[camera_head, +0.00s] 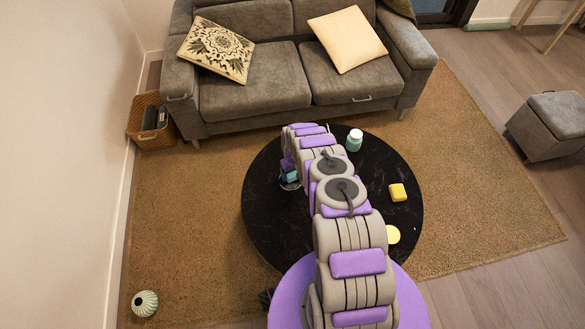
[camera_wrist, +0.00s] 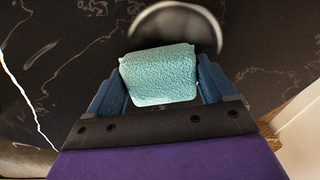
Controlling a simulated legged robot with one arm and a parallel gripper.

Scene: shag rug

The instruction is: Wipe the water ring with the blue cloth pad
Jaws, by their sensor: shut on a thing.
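The light blue cloth pad (camera_wrist: 158,76) is held between the two dark blue fingers of my gripper (camera_wrist: 162,82). In the head view the pad (camera_head: 292,177) shows small at the left of my arm, over the left part of the black round table (camera_head: 262,215). The water ring (camera_wrist: 216,30) is a pale, blurred ring on the black marbled top. It lies just beyond the pad in the wrist view, and the pad covers its near part. I cannot tell whether the pad touches the tabletop.
A teal jar with a white lid (camera_head: 354,141), a yellow block (camera_head: 398,192) and a pale yellow disc (camera_head: 393,234) are on the table's right side. A grey sofa (camera_head: 255,92) stands behind. The table's left part looks clear.

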